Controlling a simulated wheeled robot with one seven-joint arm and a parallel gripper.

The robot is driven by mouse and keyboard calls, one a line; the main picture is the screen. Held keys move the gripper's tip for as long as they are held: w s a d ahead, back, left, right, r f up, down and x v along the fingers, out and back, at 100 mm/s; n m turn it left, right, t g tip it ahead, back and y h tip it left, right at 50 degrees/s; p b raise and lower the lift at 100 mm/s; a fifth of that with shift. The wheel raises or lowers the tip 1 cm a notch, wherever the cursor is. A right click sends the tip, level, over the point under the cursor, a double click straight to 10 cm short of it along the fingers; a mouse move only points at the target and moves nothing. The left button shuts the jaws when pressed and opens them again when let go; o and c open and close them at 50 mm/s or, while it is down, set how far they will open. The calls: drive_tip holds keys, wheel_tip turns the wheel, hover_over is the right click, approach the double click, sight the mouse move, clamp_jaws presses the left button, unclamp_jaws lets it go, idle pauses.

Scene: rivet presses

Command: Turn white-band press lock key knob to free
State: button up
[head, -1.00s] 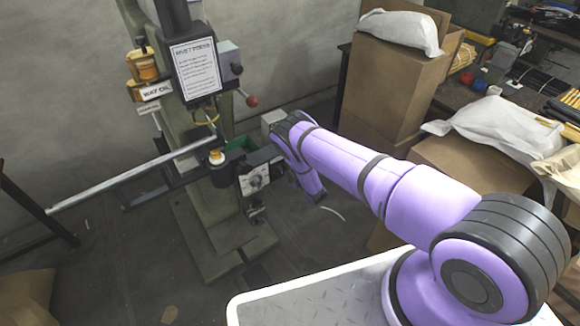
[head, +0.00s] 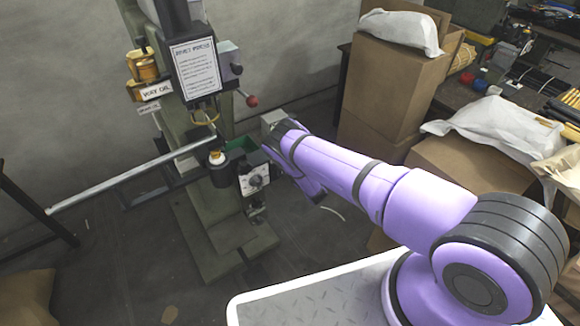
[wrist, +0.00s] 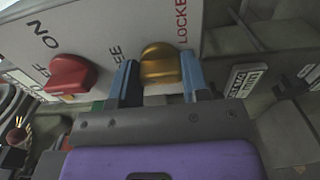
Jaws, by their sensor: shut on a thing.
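In the wrist view a brass-yellow knob (wrist: 160,64) sits on a pale panel (wrist: 105,30). Lettering ending in "EE" is to its left and "LOCKED" runs along the panel edge at its upper right. My gripper (wrist: 158,80) has its two blue-grey fingers on either side of this knob, shut on it. The fingers hide part of the lettering, and I cannot tell exactly which mark the knob points at. In the head view the green press (head: 190,150) stands left of my arm; the knob and my fingertips are hidden there.
A red knob (wrist: 68,74) is left of the gripped one, near "NO" and "FF" lettering. Cardboard boxes (head: 385,85) stand behind my arm.

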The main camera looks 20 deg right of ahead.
drive_tip(key=shift+f, duration=0.1)
drive_tip(key=o, duration=0.9)
drive_tip(key=v, duration=1.1)
